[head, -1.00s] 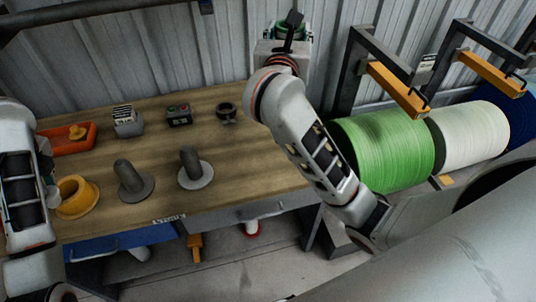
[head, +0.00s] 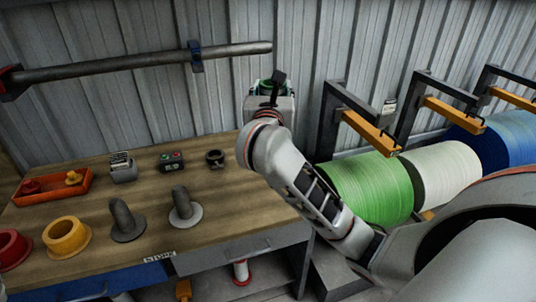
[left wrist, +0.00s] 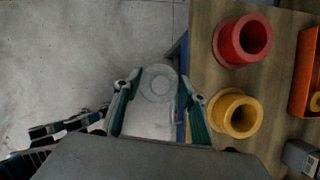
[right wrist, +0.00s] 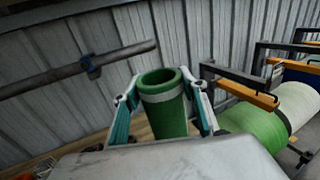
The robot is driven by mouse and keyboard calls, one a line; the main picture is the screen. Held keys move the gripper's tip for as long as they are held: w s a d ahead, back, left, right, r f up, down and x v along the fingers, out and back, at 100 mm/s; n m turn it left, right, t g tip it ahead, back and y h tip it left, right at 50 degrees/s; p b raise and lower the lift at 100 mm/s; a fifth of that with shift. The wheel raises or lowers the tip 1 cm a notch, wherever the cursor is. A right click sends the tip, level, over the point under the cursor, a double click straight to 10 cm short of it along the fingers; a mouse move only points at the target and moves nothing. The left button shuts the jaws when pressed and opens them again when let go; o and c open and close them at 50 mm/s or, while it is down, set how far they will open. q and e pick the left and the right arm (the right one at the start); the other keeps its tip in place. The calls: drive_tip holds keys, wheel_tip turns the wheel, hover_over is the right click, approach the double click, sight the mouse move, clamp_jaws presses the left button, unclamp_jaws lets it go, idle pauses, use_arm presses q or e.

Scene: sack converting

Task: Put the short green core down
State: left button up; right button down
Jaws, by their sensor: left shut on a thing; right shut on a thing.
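The green core (right wrist: 164,100), a hollow tube with a pale band near its top, stands between the fingers of my right gripper (right wrist: 165,112) in the right wrist view. The gripper is shut on it. In the head view the core (head: 266,86) is partly hidden by my right gripper (head: 270,98), which is in front of the wall beyond the table's right end. My left gripper (left wrist: 155,100) shows only in the left wrist view, shut on a pale grey round-ended piece (left wrist: 158,82), over the floor beside the table.
The wooden table (head: 130,190) carries a red flanged ring (head: 10,250), a yellow one (head: 66,238), two upright grey pegs (head: 124,218) (head: 183,205), an orange tray (head: 50,188) and small boxes. Large green (head: 368,190), white and blue rolls stand right. A grey bar (head: 130,62) crosses the wall.

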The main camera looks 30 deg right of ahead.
use_arm(q)
drive_tip(key=shift+f+b, duration=0.5)
drive_tip(key=shift+f, duration=0.1)
use_arm(e)
wheel_tip(320, 180, down, 15)
drive_tip(key=shift+f, duration=0.15)
use_arm(q)
drive_tip(key=shift+f, duration=0.15)
use_arm(e)
drive_tip(key=shift+f, duration=0.15)
drive_tip(key=c, duration=1.2)
unclamp_jaws()
